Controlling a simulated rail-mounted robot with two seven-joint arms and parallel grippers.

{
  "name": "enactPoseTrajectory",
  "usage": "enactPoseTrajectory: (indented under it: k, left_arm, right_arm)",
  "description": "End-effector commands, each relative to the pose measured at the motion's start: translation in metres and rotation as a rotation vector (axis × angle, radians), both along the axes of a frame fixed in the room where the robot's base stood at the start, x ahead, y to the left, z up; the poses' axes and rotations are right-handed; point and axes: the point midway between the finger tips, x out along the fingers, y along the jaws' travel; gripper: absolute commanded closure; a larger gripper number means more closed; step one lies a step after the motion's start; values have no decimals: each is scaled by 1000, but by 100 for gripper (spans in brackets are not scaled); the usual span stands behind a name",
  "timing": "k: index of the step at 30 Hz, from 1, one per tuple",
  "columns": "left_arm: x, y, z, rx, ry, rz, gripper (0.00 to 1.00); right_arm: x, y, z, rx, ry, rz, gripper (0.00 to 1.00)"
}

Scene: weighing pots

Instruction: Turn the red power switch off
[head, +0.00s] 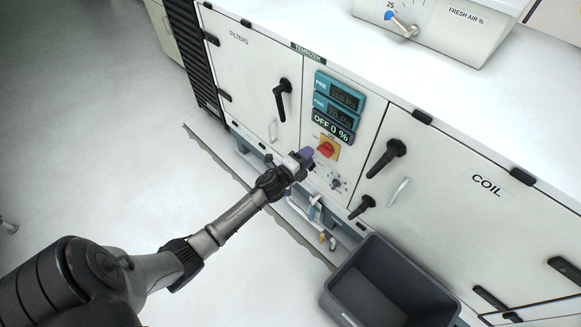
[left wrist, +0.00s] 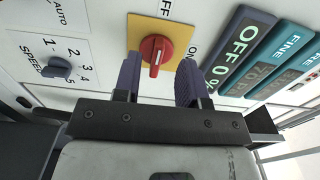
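The red power switch (head: 325,149) sits on a yellow plate on the panel of the white cabinet, below a display reading "OFF 0 %" (head: 333,127). In the left wrist view the red knob (left wrist: 157,50) shows with "OFF" and "ON" lettering beside its yellow plate (left wrist: 142,29). My left gripper (head: 304,156) is at the panel, just left of and below the switch. In the left wrist view its two purple-padded fingers (left wrist: 160,80) are apart, one on each side of the knob, with a visible gap and nothing between them held. My right gripper is not in view.
A speed dial (left wrist: 58,67) sits beside the switch. Black door handles (head: 283,98) and (head: 385,158) flank the panel. Pipes (head: 320,222) and a grey bin (head: 385,285) stand below. The floor at left is clear.

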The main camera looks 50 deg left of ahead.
Motion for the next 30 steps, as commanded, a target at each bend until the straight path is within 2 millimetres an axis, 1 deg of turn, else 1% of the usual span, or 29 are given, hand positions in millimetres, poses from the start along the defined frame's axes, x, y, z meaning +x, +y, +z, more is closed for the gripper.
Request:
enactPoseTrajectory:
  k: [1, 6, 12, 15, 21, 30]
  left_arm:
    - [-13, -1, 2, -2, 3, 1, 62]
    - [-46, -4, 2, 0, 3, 1, 62]
    - [-76, -7, 1, -1, 1, 1, 62]
    - [-86, -8, 1, -1, 1, 1, 62]
    - [-96, -8, 1, 0, 0, 1, 62]
    - [-97, -8, 0, 0, 0, 1, 62]
  right_arm:
    - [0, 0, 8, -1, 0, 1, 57]
    - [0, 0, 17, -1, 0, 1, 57]
    - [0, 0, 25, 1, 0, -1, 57]
    - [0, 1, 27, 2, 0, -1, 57]
    - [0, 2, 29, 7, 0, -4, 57]
    - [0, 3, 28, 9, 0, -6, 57]
